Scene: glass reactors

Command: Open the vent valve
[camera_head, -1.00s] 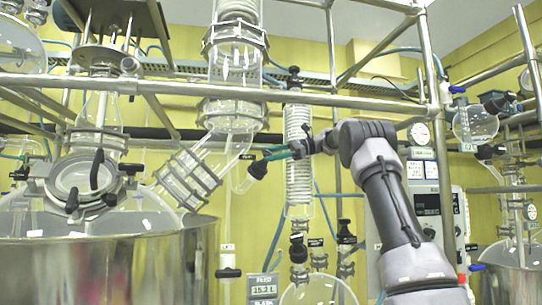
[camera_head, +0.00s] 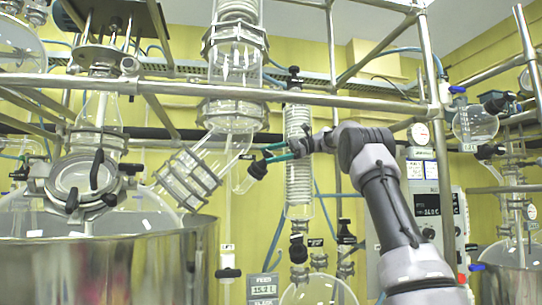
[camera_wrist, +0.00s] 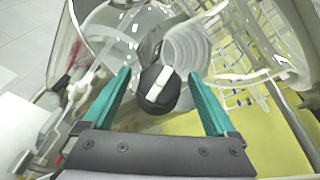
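A round black valve knob with a white bar (camera_wrist: 158,86) is in the middle of the wrist view. The same black knob (camera_head: 257,170) sits on a short glass side arm (camera_head: 243,184) in the head view. A small tag beside it is too small to read, so I cannot confirm it is the vent valve. My gripper (camera_head: 268,153) has teal fingers and is at the knob. In the wrist view my gripper (camera_wrist: 158,82) is open, its fingers on either side of the knob, with a visible gap to each. Contact is not visible.
A coiled glass condenser (camera_head: 299,160) stands close behind my gripper. An angled clamped glass pipe (camera_head: 190,178) is to the left. A steel frame bar (camera_head: 300,97) crosses above, and a large steel vessel (camera_head: 110,268) stands at lower left.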

